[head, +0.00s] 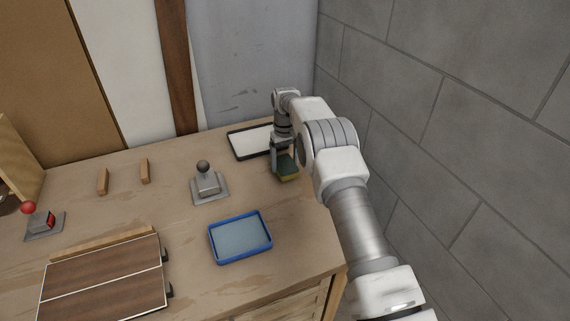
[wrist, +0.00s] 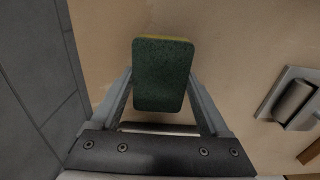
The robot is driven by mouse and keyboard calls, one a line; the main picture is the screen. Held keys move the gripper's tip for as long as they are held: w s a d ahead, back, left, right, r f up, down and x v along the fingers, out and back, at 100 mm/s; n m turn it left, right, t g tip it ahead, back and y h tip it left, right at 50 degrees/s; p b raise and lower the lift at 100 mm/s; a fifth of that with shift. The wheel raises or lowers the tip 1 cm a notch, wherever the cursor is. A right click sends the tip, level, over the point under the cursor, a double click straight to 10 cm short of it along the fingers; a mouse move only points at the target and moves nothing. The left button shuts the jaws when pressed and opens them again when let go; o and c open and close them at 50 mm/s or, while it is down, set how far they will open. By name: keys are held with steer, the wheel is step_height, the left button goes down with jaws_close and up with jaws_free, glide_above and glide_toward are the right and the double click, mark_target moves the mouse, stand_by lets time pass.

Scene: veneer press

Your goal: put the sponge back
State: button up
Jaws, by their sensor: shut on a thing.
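The sponge (wrist: 163,75) has a dark green top and a yellow underside. In the wrist view it sits between the two fingers of my gripper (wrist: 161,95), which is shut on it. In the head view the sponge (head: 288,168) is at the back right of the bench, with my gripper (head: 283,158) above it; whether it touches the bench I cannot tell. A dark-rimmed tray with a white inside (head: 250,142) lies just behind and left of it, partly hidden by my arm. A blue tray (head: 240,256) with a pale blue inside stands nearer the front, with no sponge in it.
A grey ball-topped lever on a plate (head: 208,182) stands left of the sponge. Two wooden pegs (head: 144,170), a red-knobbed device (head: 40,222) and brown veneer panels (head: 105,278) are farther left. A grey block wall (head: 440,110) rises close on the right.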

steer(key=shift+f, duration=0.55)
steer(key=shift+f, duration=0.2)
steer(key=o, duration=1.2)
steer(key=shift+c, duration=0.2)
